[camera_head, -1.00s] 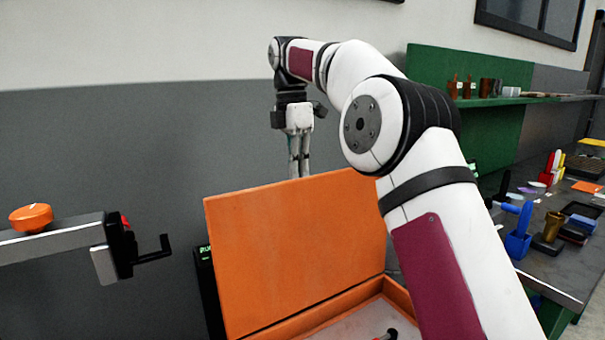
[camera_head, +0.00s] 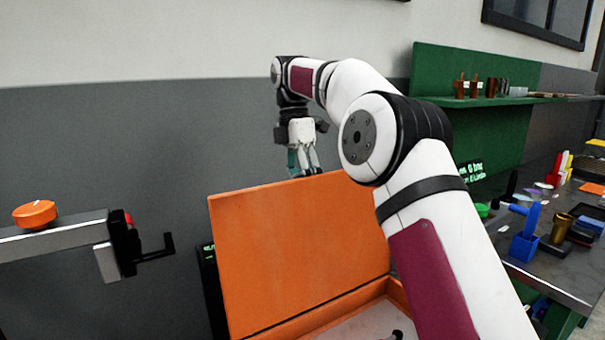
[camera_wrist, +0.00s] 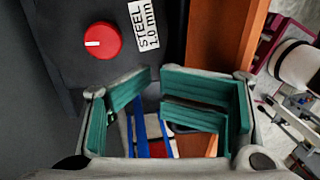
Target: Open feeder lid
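The orange feeder lid (camera_head: 300,250) stands raised, nearly upright, at the back of the orange feeder box (camera_head: 392,292), whose pale inside shows below it. My gripper (camera_head: 304,172) points down at the lid's top edge, seemingly just behind it; I cannot tell whether it touches. Its teal-padded fingers are parted, with nothing seen between them in the wrist view (camera_wrist: 155,105). An orange edge, likely the lid's (camera_wrist: 228,45), runs to the right of the fingers there. My arm hides the right part of the lid and box.
In the wrist view a dark panel (camera_wrist: 65,30) carries a red knob (camera_wrist: 102,40) and a "STEEL 1.0 mm" label (camera_wrist: 148,22). A grey beam (camera_head: 60,235) with an orange button (camera_head: 35,214) stands left. A cluttered workbench (camera_head: 555,275) is right. The wall is close behind.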

